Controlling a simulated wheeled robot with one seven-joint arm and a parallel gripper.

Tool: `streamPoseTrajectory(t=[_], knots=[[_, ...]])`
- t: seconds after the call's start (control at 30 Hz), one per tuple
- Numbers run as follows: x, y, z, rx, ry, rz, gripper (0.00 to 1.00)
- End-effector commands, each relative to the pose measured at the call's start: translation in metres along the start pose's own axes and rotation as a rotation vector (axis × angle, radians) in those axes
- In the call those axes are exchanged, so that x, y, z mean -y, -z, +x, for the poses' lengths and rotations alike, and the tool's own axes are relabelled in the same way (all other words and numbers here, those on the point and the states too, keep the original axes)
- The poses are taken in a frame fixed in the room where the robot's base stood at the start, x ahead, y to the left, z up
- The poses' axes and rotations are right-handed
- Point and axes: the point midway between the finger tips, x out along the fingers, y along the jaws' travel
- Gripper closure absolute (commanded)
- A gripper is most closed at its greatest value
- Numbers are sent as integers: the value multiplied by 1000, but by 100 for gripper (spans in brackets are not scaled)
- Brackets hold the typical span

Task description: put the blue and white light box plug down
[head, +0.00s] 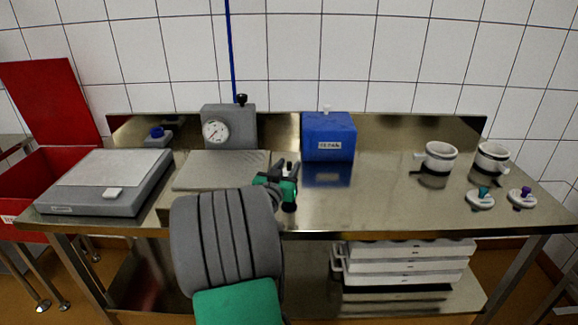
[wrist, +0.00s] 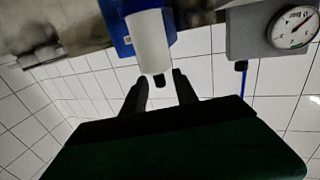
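In the wrist view, which is upside down, a white cylinder with a short black tip, seemingly the light box plug (wrist: 150,42), shows at the fingertips of my gripper (wrist: 160,82). The two dark fingers lie on either side of its black-tipped end, and it looks held. Blue shows behind and around the white part; I cannot tell plug from blue box there. In the head view, my gripper (head: 288,168) is above the front of the steel table (head: 390,205), left of and in front of the blue box (head: 328,150). The plug cannot be made out there.
A grey gauge block (head: 240,115) stands behind a grey plate (head: 220,170). A flat grey device (head: 105,180) is at the left. Two white cups (head: 440,158) (head: 491,157) and two knobbed lids (head: 480,200) (head: 521,199) are at the right. The table between box and cups is clear.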

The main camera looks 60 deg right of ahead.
Motion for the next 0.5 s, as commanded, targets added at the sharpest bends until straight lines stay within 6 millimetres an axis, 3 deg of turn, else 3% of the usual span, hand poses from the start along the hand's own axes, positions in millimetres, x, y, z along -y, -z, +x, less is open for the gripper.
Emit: streamPoseTrajectory(t=[0.3, 0.5], knots=[[2, -2, -81, -3, 7, 2, 65], [1, -2, -107, -1, 2, -1, 65]])
